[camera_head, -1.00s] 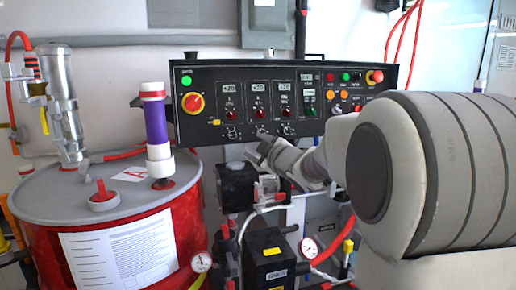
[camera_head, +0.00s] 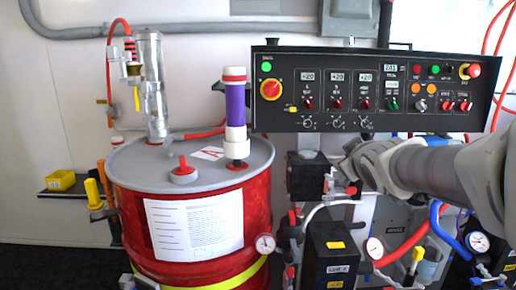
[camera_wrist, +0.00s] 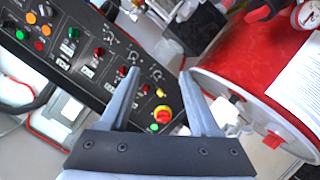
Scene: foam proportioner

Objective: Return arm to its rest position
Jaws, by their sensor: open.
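My gripper (camera_head: 352,160) is in front of the machine, just below the black control panel (camera_head: 375,90), with my arm reaching in from the right. In the wrist view my gripper (camera_wrist: 157,75) shows two grey fingers standing apart with nothing between them. Past the fingers, the tilted control panel (camera_wrist: 85,55) shows its knobs and a red and yellow switch. The red drum (camera_wrist: 250,65) lies beyond the right finger. I see no contact between the fingers and anything.
The red drum (camera_head: 255,215) with a purple and white tube (camera_head: 235,115) on its lid stands left of my gripper. A black pump block (camera_head: 330,255), gauges and hoses lie below it. A small yellow bin (camera_head: 60,181) sits on a shelf at far left.

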